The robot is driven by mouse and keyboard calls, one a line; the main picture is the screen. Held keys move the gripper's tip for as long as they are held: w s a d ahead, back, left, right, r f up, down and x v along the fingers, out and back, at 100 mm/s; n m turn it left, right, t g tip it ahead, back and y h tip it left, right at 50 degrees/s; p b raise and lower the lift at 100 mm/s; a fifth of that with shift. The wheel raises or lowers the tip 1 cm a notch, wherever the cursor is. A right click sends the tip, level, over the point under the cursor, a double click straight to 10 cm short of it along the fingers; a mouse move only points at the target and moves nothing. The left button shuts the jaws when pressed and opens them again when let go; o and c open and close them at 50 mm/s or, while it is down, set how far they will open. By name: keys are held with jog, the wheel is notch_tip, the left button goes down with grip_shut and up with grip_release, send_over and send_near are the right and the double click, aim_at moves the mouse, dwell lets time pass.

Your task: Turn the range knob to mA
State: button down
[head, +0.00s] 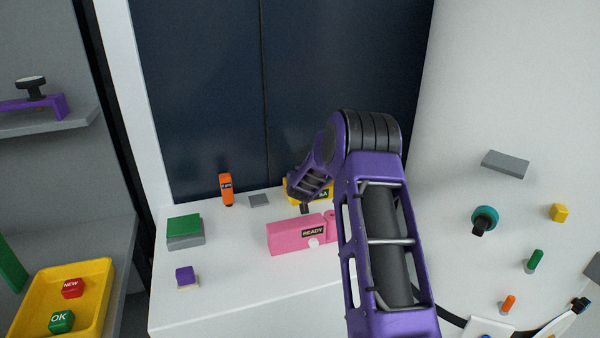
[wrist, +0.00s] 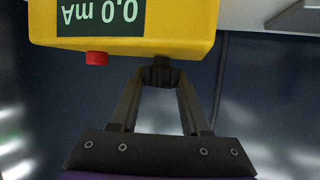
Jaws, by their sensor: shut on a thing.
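The yellow meter (wrist: 190,45) fills the top of the wrist view, upside down there. Its dark display (wrist: 100,17) reads 0,0 mA. A red button or plug (wrist: 96,58) sticks out of its edge. The dark range knob (wrist: 161,77) is on the same edge, mostly covered by the fingertips. My gripper (wrist: 160,84) is shut on the knob. The knob's pointer and markings cannot be made out. In the head view the meter (head: 327,189) stands at the back of the white bench, partly hidden behind my purple arm.
A pink box (head: 287,238) marked READY stands in front of the meter. An orange device (head: 226,190), a green-topped grey block (head: 184,230) and a purple block (head: 185,275) are to the left on the white bench (head: 225,305). A yellow tray (head: 104,275) is at far left.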

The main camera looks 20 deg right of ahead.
jog(key=m+h+p, duration=0.1)
jog(key=m+g+h+p, duration=0.1)
jog(key=h, duration=0.1)
jog(key=shift+w+a+r+m+p, duration=0.1)
jog(key=shift+a+r+m+p, duration=0.1)
jog(key=shift+m+p, duration=0.2)
jog(key=shift+d+f+m+g+h+p, duration=0.1)
jog(key=shift+m+g+h+p, duration=0.1)
jog(key=shift+m+g+h, duration=0.4)
jog(key=shift+f+m+g+h+p, duration=0.1)
jog(key=shift+m+g+h+p, duration=0.05)
jog(key=shift+m+g+h, duration=0.45)
jog(key=shift+m, duration=0.3)
jog(key=shift+c, duration=1.9)
grip_release()
jog(key=shift+d, duration=0.1)
jog(key=v, duration=1.7)
jog(key=shift+a, duration=0.3)
